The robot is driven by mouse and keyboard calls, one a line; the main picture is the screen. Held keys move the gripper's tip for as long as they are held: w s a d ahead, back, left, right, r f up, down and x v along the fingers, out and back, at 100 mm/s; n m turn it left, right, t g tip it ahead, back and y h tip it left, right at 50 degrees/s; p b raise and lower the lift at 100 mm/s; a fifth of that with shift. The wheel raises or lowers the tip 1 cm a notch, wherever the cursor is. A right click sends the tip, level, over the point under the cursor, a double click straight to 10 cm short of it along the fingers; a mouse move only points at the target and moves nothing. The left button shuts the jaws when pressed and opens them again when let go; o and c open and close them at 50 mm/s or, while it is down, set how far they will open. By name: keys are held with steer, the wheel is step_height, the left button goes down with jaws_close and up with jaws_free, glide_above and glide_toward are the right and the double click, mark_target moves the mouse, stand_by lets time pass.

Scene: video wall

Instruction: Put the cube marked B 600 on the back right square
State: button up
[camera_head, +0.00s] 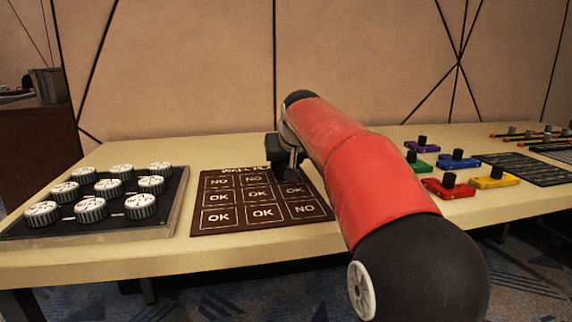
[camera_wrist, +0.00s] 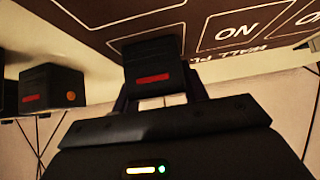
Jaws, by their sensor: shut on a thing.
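My gripper (camera_head: 291,166) is at the back right of the brown board (camera_head: 240,218), which has a grid of squares marked OK and NO. In the wrist view my gripper (camera_wrist: 153,92) is shut on a black cube (camera_wrist: 150,62) with a red stripe. No B 600 mark can be read on it. In that view the held cube overlaps the back edge of the back right square (camera_wrist: 120,15), left of an upside-down NO. Whether the cube touches the board cannot be told. My gripper and arm hide the back right square in the head view.
Other black cubes, one with a red stripe and orange dot (camera_wrist: 52,90), show at the left of the wrist view. A tray (camera_head: 170,207) of round knobs lies left of the board. Coloured blocks (camera_head: 448,187) stand right of my arm.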

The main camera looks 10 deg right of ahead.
steer(key=o, duration=0.6)
steer(key=shift+f, duration=0.15)
steer(key=shift+c, duration=0.2)
steer(key=o, duration=0.4)
steer(key=shift+o, duration=0.2)
steer(key=shift+r, duration=0.35)
steer(key=p+v, duration=0.1)
steer(key=v, duration=1)
steer(key=shift+s+r, duration=0.2)
steer(key=shift+s, duration=0.15)
